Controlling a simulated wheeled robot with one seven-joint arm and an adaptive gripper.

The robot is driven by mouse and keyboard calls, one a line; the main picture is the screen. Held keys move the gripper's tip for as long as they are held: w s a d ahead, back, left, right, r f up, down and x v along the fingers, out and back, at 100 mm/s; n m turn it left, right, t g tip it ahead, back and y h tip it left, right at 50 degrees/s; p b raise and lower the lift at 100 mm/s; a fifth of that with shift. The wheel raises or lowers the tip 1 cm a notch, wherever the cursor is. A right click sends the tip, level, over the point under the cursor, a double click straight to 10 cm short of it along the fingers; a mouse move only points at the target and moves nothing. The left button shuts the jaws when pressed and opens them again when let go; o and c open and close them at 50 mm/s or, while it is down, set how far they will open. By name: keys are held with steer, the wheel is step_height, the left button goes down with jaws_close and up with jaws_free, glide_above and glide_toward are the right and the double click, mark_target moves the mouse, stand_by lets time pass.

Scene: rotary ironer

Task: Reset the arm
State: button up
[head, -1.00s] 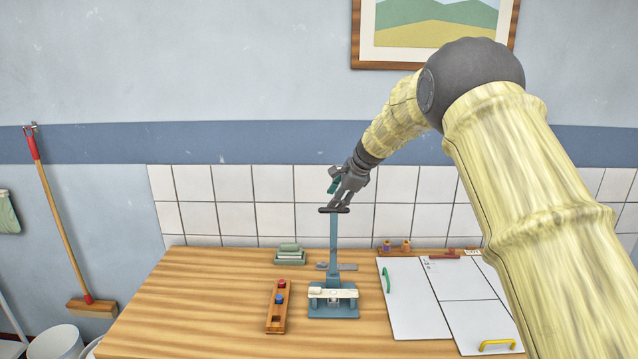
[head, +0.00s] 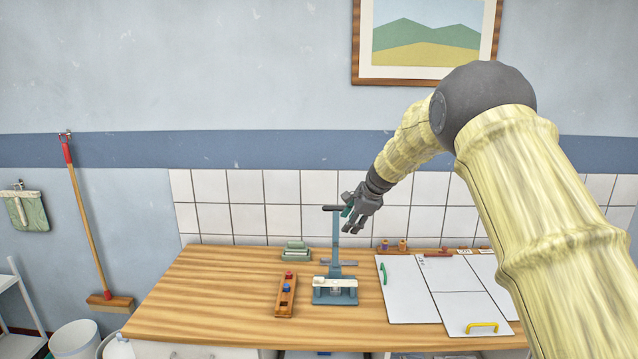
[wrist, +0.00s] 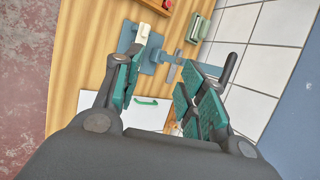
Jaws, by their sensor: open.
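My gripper (head: 352,216) is in the air above the back of the wooden table, close to the upper part of a blue-grey stand (head: 335,240). In the wrist view my gripper (wrist: 158,92) has its two teal-padded fingers spread wide with nothing held between them. The stand's dark cross handle (head: 333,208) is at its top; in the wrist view the handle (wrist: 230,68) shows just beyond the right finger. I cannot tell whether the finger touches it. The stand's base (head: 335,297) sits on the table with a pale block on it.
A wooden holder (head: 285,300) with a red and a blue piece is left of the stand. White panels (head: 410,300) with a green handle (head: 384,272) and a yellow handle (head: 482,326) lie right. Green stacked pads (head: 296,246) sit behind. The table's left side (head: 200,300) is clear.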

steer(key=s+d+f+n+g+h, duration=0.1)
steer(key=s+d+f+n, duration=0.15)
steer(key=s+f, duration=0.65)
steer(key=s+d+f+n+h, duration=0.1)
steer(key=s+d+f, duration=0.3)
steer(key=f, duration=0.9)
steer(key=s+d+f+n+g+h, duration=0.1)
steer(key=s+d+f+n, duration=0.15)
steer(key=s+f, duration=0.7)
steer(key=s+d+f+n+g+h, duration=0.1)
steer(key=s+d+f+n, duration=0.1)
steer(key=s+f, duration=0.75)
steer(key=s+d+f+n+g+h, duration=0.1)
steer(key=s+d+f+n, duration=0.3)
steer(key=s, duration=1)
steer(key=s+a+n+g+y, duration=0.1)
steer(key=s+n, duration=0.1)
steer(key=s, duration=1)
steer(key=s+a+n, duration=0.2)
steer(key=s+n, duration=0.1)
steer(key=s, duration=0.9)
step_height(320, 180, down, 14)
steer(key=b, duration=1.4)
steer(key=shift+d+f, duration=0.15)
steer(key=shift+f, duration=0.05)
